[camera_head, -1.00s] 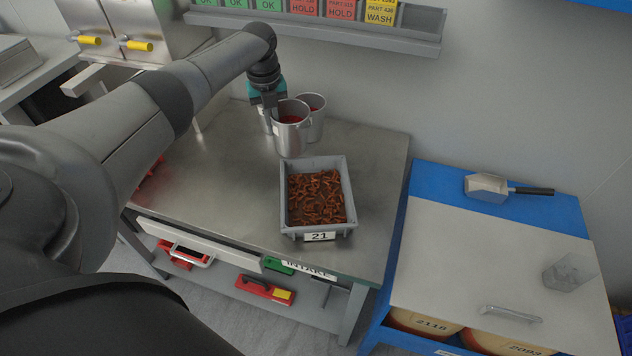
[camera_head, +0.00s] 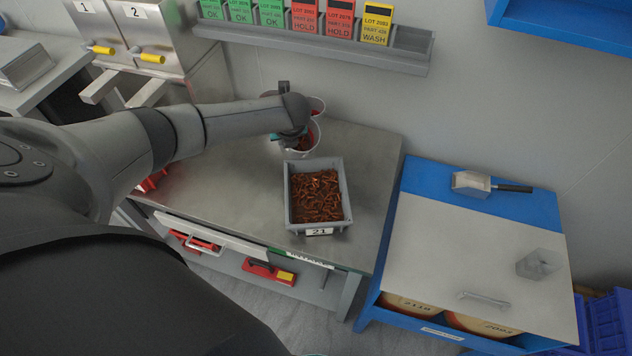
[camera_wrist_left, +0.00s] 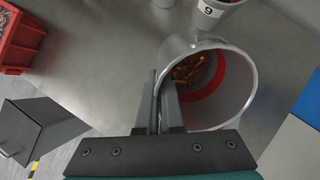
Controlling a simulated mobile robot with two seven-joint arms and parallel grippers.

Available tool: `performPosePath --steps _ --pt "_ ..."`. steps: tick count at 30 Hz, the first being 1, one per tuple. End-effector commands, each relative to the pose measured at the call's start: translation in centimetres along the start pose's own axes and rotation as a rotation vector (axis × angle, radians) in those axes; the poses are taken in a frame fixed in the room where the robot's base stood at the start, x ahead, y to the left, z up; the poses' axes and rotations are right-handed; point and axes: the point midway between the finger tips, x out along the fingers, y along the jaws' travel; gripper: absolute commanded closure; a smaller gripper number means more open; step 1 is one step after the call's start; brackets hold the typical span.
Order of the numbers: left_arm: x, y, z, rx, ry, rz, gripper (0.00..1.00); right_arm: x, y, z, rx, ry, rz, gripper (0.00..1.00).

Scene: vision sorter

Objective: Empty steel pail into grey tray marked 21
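The steel pail (camera_head: 311,141) is at the back of the steel bench, tilted with its mouth toward the tray. In the left wrist view the pail (camera_wrist_left: 246,95) shows a red band inside and rusty brown parts at its bottom. My left gripper (camera_wrist_left: 163,85) is shut on the pail's rim, one finger on each side of the wall. In the head view my left gripper (camera_head: 290,138) is partly hidden by its own arm. The grey tray marked 21 (camera_head: 348,200) sits in front of the pail, holding many rusty brown parts. My right gripper is out of view.
A red bin (camera_head: 152,181) is left on the bench. A blue cabinet with a scoop (camera_head: 471,184) stands right. Bare bench lies left of the tray.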

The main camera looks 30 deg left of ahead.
Motion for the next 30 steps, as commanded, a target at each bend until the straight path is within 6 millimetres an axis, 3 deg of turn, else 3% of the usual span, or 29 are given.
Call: performPosePath --steps 11,25,30 --pt "0.1 -0.4 -1.8 0.009 -0.188 0.028 1.0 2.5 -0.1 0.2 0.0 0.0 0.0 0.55" --pt "0.7 -0.5 -2.8 0.02 -0.419 0.07 1.0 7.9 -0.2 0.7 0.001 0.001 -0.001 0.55" --pt "0.2 -0.5 -2.6 0.019 -0.446 0.075 1.0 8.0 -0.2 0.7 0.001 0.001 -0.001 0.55"
